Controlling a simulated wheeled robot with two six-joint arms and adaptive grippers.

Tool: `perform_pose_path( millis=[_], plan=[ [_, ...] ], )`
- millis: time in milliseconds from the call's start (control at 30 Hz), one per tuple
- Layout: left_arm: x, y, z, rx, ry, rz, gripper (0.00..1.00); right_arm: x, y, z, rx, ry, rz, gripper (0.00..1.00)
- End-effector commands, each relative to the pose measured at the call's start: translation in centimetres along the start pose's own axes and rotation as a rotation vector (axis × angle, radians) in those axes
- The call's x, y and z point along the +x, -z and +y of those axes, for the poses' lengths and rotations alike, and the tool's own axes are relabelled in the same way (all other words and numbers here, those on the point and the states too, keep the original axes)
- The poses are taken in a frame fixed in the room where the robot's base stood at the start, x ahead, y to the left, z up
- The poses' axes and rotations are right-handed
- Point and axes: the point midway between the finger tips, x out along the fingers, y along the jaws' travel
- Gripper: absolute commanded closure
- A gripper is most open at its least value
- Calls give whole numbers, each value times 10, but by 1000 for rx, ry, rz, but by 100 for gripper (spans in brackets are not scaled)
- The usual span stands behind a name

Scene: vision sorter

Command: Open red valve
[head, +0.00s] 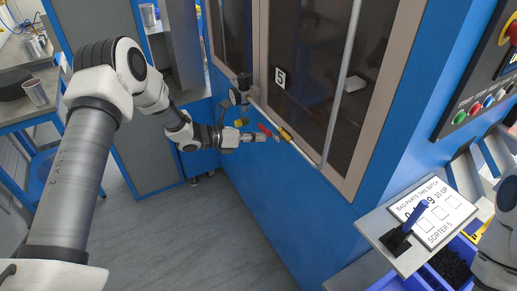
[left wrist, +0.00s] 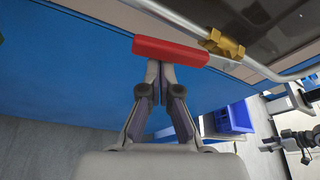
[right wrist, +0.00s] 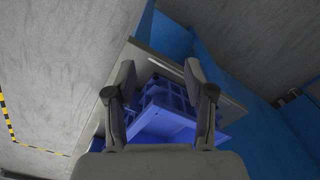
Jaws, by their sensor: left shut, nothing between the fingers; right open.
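The red valve handle (head: 265,129) sits on a pipe along the blue machine's front, beside a brass valve body (head: 286,135). In the left wrist view the red handle (left wrist: 168,50) lies crosswise just beyond my fingertips, with the brass body (left wrist: 222,43) at its right end. My left gripper (head: 264,138) is shut and empty, its tips at or very near the handle; I cannot tell whether they touch. The left gripper (left wrist: 160,66) partly overlaps the handle's lower edge. My right gripper (right wrist: 157,78) is open and empty above a blue bin (right wrist: 165,112).
The metal pipe (head: 302,154) runs along the machine below dark windows. A gauge (head: 236,97) stands left of the handle. At the right are a shelf with a sign (head: 432,214), a blue-handled lever (head: 408,224) and a button panel (head: 480,90). The grey floor (head: 185,240) is clear.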

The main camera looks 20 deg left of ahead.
Motion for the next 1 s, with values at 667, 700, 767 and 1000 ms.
perform_pose_path(
  millis=[667,700,767,1000],
  plan=[
    [-6,-18,-2,0,0,-5,100,18,0,0,0,0,-1,46],
    [-6,-18,-2,0,0,-6,100,18,0,0,0,0,-1,46],
    [-6,-19,-2,1,1,-7,100,17,0,0,0,0,-1,46],
    [-6,-21,-2,2,1,-10,100,17,0,0,0,0,-1,46]
  ],
)
